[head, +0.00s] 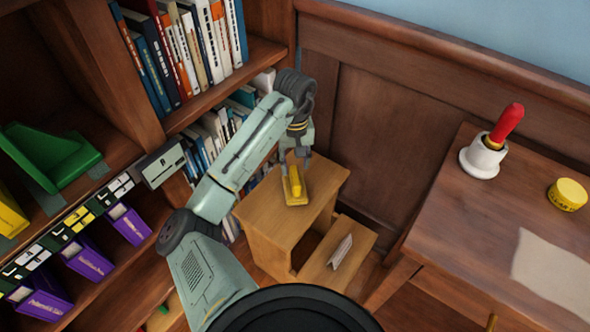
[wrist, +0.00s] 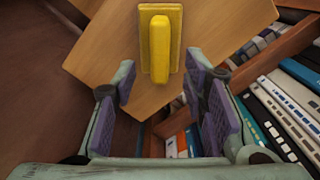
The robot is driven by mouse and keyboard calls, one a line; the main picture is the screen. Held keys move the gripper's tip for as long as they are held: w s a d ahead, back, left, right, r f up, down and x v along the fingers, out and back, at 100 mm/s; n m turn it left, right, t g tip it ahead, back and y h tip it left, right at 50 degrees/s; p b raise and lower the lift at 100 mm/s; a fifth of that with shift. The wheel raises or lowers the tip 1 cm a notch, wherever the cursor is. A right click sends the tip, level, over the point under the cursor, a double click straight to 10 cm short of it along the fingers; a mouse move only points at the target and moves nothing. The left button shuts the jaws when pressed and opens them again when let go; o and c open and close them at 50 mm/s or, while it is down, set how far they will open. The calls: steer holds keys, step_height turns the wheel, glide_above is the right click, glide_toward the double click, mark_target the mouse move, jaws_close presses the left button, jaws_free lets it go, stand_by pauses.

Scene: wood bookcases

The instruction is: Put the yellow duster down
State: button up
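The yellow duster (head: 296,189) lies on the top of a small wooden step stool (head: 328,186), near the middle of the top. In the wrist view the duster (wrist: 160,45) is a flat yellow block with a raised handle, resting on the wooden top (wrist: 110,65). My gripper (head: 296,160) is just above and behind the duster in the head view. In the wrist view my gripper (wrist: 165,100) has its two purple-padded fingers spread apart with nothing between them. The duster is beyond the fingertips, apart from them.
Bookcases with books (head: 180,50) stand at the left, close to my arm. A green bookend (head: 50,155) and purple boxes (head: 88,258) are on the shelves. A desk (head: 450,215) at the right holds a red-handled bell (head: 485,155), a yellow tin (head: 567,194) and paper (head: 555,272).

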mark_target(295, 176)
steer(key=shift+r+p, duration=0.3)
steer(key=shift+r, duration=2)
